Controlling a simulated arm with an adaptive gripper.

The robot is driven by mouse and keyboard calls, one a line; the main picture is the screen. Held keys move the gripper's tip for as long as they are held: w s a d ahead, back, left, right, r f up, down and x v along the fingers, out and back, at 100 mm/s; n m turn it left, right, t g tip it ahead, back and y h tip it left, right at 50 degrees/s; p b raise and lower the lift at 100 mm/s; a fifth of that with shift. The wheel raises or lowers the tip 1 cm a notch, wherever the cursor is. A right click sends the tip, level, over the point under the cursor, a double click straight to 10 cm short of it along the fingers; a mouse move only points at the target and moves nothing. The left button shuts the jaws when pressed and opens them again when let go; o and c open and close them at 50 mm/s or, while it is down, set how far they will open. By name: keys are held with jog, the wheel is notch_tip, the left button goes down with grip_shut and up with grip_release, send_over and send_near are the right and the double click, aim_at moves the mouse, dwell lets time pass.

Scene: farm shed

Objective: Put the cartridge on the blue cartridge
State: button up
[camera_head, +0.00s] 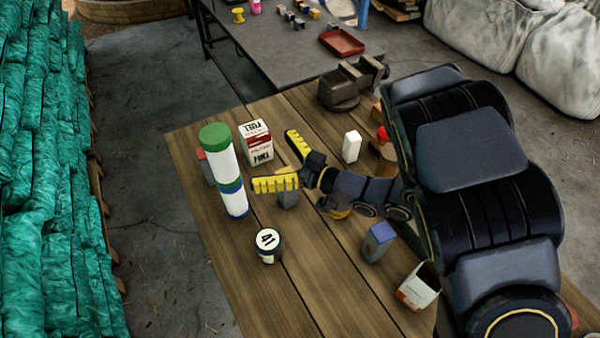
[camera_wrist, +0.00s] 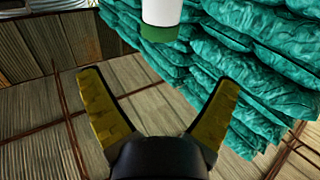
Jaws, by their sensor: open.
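A white cartridge with a green cap (camera_head: 222,157) stands end to end on top of a white cartridge with blue ends (camera_head: 234,203), near the left edge of the wooden table. The two look lined up and touching. My gripper (camera_head: 272,159) is open and empty, to the right of this stack, its yellow fingers apart from it. In the wrist view, the green-capped cartridge (camera_wrist: 160,12) shows at the top, beyond the open fingertips (camera_wrist: 160,78) and clear of them. The blue cartridge is not in the wrist view.
A fuel carton (camera_head: 257,142) stands behind the gripper. A labelled tin (camera_head: 268,246) is in front of the stack. A blue-topped box (camera_head: 377,242), an open carton (camera_head: 418,287), a white block (camera_head: 351,147) and a vise (camera_head: 345,88) stand farther right. The table (camera_head: 230,288) is bare at the front left.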

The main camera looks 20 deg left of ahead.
jog(key=shift+w+d, duration=0.1)
jog(key=w+d+m+t+h, duration=0.3)
jog(key=w+d+t+h, duration=0.3)
jog(key=w+d+h, duration=0.4)
jog(key=s+d+r+m+h, duration=0.2)
jog(key=d+m+h, duration=0.15)
jog(key=d, duration=0.45)
jog(key=s+d+r+m+h, duration=0.1)
jog(key=d+r+m+h, duration=0.15)
jog(key=d+h, duration=0.45)
jog(key=s+d+m+g, duration=0.5)
jog(key=s, duration=0.7)
jog(key=s+a+g+y, duration=0.1)
jog(key=s+a+g, duration=0.1)
jog(key=s, duration=0.6)
jog(key=s+a+r+m+g+y, duration=0.1)
jog(key=s+a+g+y, duration=0.1)
jog(key=s, duration=0.6)
jog(key=shift+s+a+r+m+g, duration=0.3)
jog(key=shift+a+g, duration=0.15)
jog(key=shift+g, duration=0.55)
jog(key=shift+f, duration=0.2)
